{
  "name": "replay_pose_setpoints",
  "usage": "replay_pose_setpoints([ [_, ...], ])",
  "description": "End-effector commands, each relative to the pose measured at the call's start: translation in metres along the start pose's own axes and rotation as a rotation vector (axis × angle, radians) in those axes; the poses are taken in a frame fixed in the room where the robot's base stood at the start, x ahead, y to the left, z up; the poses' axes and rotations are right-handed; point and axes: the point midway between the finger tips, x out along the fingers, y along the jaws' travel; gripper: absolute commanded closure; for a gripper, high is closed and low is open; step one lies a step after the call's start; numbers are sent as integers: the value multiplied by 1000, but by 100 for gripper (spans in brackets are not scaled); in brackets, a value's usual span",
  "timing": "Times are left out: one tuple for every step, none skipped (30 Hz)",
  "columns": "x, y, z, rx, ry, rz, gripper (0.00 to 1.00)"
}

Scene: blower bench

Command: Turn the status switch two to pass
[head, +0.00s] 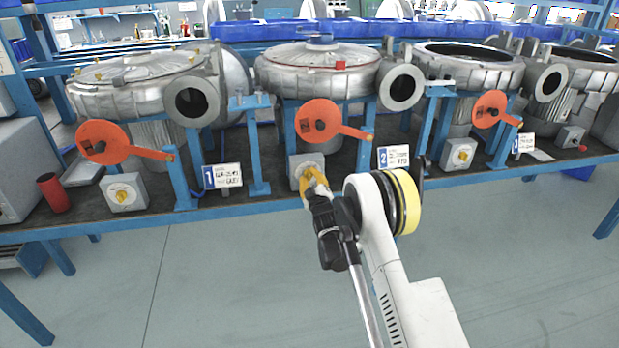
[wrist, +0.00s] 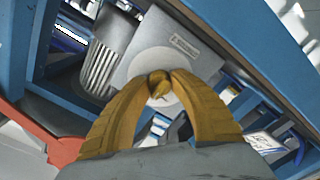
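My gripper (head: 316,180) is at the front of this box. In the wrist view its yellow-brown fingers (wrist: 160,77) come together at the dial's middle, with the knob (wrist: 159,91) between the tips. The fingers mostly cover the knob, so its pointing direction is hard to tell.
Similar switch boxes stand left (head: 122,193) and right (head: 458,154). Orange valve levers (head: 320,120) project above the bench, with blue frame posts (head: 257,145) near the switch. A red cylinder (head: 53,193) stands far left. The floor in front (head: 230,275) is clear.

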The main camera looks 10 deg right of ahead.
Motion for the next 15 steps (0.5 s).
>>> replay_pose_setpoints([
  [0,0,0,0,0,0,100],
  [0,0,0,0,0,0,100],
  [0,0,0,0,0,0,100],
  [0,0,0,0,0,0,100],
  [0,0,0,0,0,0,100],
  [0,0,0,0,-1,0,100],
  [0,0,0,1,-1,0,100],
  [0,0,0,2,-1,0,100],
  [0,0,0,5,-1,0,100],
  [0,0,0,8,-1,0,100],
  [0,0,0,13,-1,0,100],
  [0,0,0,21,-1,0,100],
  [0,0,0,29,-1,0,100],
  [0,0,0,38,-1,0,100],
  [0,0,0,53,-1,0,100],
])
